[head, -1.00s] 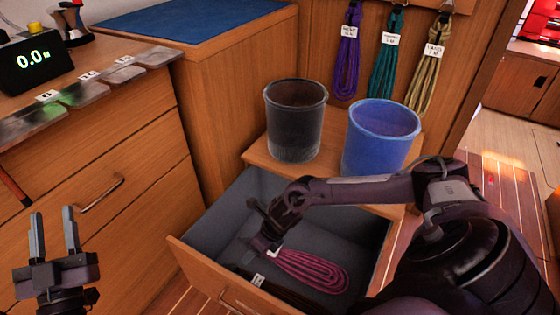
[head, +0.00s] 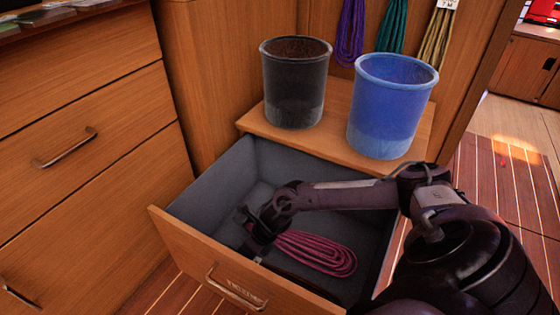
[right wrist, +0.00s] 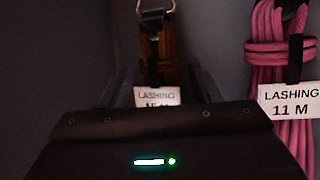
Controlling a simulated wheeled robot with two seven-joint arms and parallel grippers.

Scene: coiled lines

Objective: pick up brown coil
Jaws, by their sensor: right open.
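The brown coil (right wrist: 157,52) lies in the open drawer and shows in the right wrist view between my fingers, with a white lashing label (right wrist: 157,96) that is partly hidden by my gripper. In the head view the drawer front and my gripper hide most of it. My right gripper (head: 252,242) is inside the drawer, fingers pointing down, open around or just above the brown coil; I cannot tell if they touch. A pink coil (head: 318,252) lies beside it in the drawer, labelled 11 M in the right wrist view (right wrist: 280,40). My left gripper is out of view.
The drawer (head: 200,248) has grey walls close around my right gripper. A black bin (head: 295,85) and a blue bin (head: 390,105) stand on the ledge behind it. Purple, teal and tan coils (head: 435,40) hang at the back. Wooden cabinets (head: 85,130) stand at left.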

